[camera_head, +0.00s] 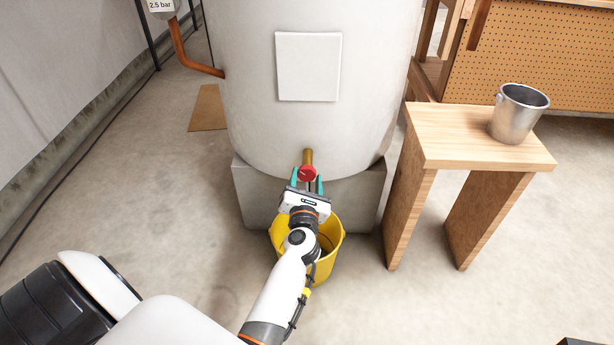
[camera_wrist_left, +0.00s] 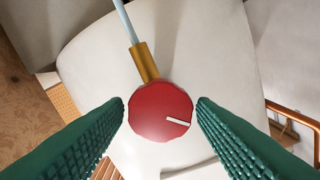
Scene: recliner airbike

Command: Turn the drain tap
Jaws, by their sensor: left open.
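The drain tap has a round red knob (camera_head: 307,173) on a brass pipe (camera_head: 308,156) low on the front of the pale tank (camera_head: 310,120). In the left wrist view the red knob (camera_wrist_left: 160,111) shows a white mark pointing to its lower right. My left gripper (camera_head: 307,186) is open at the tap. Its two green fingers stand on either side of the knob, with a small gap visible on each side in the wrist view. A yellow bucket (camera_head: 333,241) stands on the floor under the tap, partly hidden by my left arm. My right gripper is not in view.
The tank rests on a grey concrete block (camera_head: 365,200). A wooden stool (camera_head: 455,145) with a metal pail (camera_head: 516,115) stands to the right. A copper pipe (camera_head: 190,58) joins the tank at upper left. Open floor lies left of the tank.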

